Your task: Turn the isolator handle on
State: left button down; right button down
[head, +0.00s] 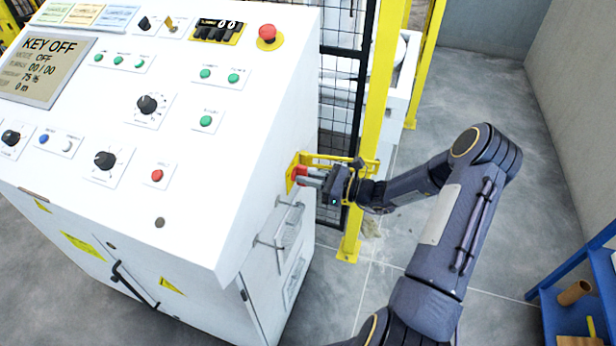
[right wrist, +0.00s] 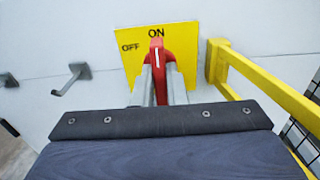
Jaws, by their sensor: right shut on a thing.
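The red isolator handle (right wrist: 157,51) sits on a yellow plate (right wrist: 183,42) marked OFF and ON. In the right wrist view the handle stands upright, its white line pointing up at the word ON. OFF is to its left. My right gripper (right wrist: 159,84) is shut on the handle, one finger on each side. In the head view the handle (head: 300,172) is a small red patch on the right side of the white cabinet (head: 200,215), partly hidden by my right gripper (head: 310,178). My left gripper is not in view.
A yellow guard bar (right wrist: 262,82) juts out right of the plate. A metal hook (right wrist: 70,80) sticks out on the left. A yellow post (head: 376,120) and black mesh fence stand behind my arm. The cabinet's screen (head: 45,68) reads KEY OFF. A blue shelf (head: 570,318) is lower right.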

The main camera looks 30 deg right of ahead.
jog(key=c, duration=1.5)
grip_release()
jog(key=shift+o, duration=0.2)
jog(key=b+v, duration=0.1)
jog(key=v, duration=0.7)
jog(key=s+a+r+n+g, duration=0.5)
jog(key=a+n, duration=0.2)
jog(key=a, duration=0.1)
jog(key=s+a+r+n+g, duration=0.5)
jog(key=a+r+n, duration=0.1)
jog(key=a+n, duration=0.1)
jog(key=s+a+r+n+t+h, duration=0.1)
jog(key=s+n+h, duration=0.6)
jog(key=s+n, duration=0.5)
jog(key=shift+s+a+r+t+h, duration=0.2)
jog(key=shift+s+a+t+h, duration=0.15)
jog(key=shift+s, duration=0.35)
